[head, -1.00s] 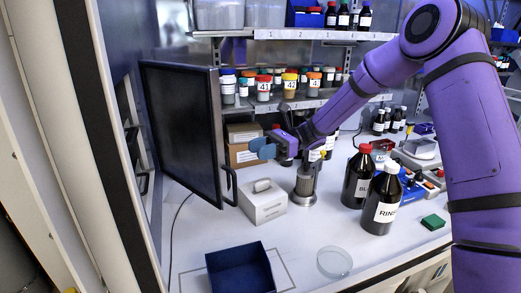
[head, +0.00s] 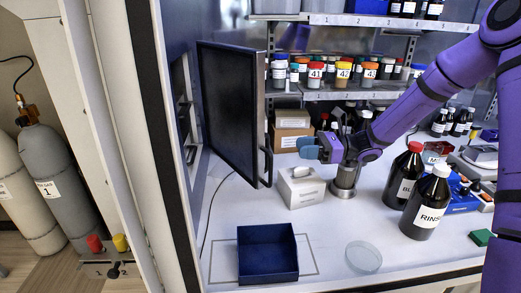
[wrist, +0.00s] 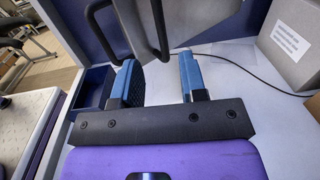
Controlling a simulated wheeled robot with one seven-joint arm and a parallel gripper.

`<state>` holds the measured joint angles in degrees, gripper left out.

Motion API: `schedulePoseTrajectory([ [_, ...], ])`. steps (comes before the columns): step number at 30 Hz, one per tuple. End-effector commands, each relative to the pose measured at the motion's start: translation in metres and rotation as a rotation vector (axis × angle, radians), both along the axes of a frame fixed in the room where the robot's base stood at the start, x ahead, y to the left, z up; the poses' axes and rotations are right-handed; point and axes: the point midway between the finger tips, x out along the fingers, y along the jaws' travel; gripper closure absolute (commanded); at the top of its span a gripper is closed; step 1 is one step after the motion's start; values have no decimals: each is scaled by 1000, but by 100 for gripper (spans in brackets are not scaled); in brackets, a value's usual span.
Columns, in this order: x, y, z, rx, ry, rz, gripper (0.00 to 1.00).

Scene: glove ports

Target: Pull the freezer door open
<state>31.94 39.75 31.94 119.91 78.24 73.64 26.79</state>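The freezer door (head: 230,110) is a dark upright panel at the left of the bench. My gripper (head: 308,147) is to the right of the handle, above the white box, with a gap between fingertips and handle. In the wrist view my gripper (wrist: 160,65) has its two blue fingers apart with nothing between them. The black handle (wrist: 160,25) shows there beyond the fingertips.
A white box (head: 300,187) stands just below my gripper. A blue tray (head: 266,252) is in front, with a glass dish (head: 363,256) to its right. Dark bottles (head: 427,205) stand at the right. The bench between tray and door is mostly clear.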

Motion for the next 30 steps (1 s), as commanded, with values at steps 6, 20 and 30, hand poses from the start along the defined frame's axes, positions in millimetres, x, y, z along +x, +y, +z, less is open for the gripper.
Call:
schedulePoseTrajectory([
  [6,1,28,0,0,0,4,61],
  [20,5,97,0,0,0,4,61],
  [30,5,105,0,0,0,2,61],
])
